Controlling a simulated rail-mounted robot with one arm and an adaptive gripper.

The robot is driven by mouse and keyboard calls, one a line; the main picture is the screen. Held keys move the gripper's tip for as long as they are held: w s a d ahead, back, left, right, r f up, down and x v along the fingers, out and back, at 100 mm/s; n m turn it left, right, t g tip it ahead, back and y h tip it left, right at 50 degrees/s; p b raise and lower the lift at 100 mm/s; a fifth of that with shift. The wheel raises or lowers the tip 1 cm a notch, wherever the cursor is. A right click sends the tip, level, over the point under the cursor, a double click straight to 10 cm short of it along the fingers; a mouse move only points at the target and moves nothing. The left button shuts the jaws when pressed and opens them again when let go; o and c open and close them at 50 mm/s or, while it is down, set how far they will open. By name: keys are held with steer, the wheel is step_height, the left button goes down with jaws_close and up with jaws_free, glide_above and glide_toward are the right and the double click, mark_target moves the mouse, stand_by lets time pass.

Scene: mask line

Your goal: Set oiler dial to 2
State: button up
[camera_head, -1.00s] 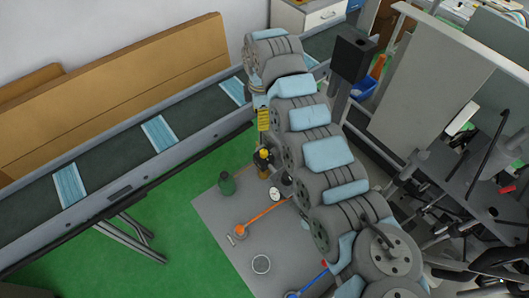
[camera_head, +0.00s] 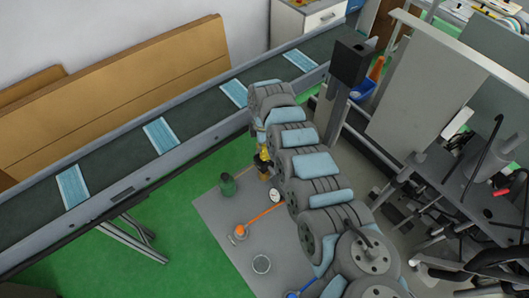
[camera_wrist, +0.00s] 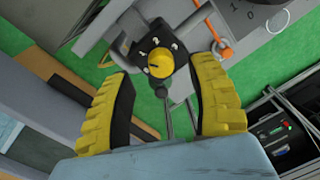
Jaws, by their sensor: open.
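The oiler dial (camera_wrist: 160,63) is a round yellow knob on a black plate with small white numbers around it, in the upper middle of the wrist view. I cannot tell for sure which number its pointer faces. In the head view the yellow-and-black oiler (camera_head: 264,168) stands on the grey panel, partly hidden by my arm. My gripper (camera_wrist: 162,75) has yellow ribbed fingers, open and empty. In the wrist view its fingertips appear on either side of the knob with clear gaps, pointing towards it. I cannot tell how far apart they are in depth.
A dark green object (camera_head: 227,184), a white gauge (camera_head: 276,195) and an orange-handled lever (camera_head: 262,217) are near the oiler on the grey panel (camera_head: 222,212). A conveyor (camera_head: 105,152) carrying blue masks runs behind. Machinery stands at right.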

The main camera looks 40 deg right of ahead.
steer(key=shift+s+f, duration=0.1)
steer(key=shift+f, duration=1.7)
jaws_close()
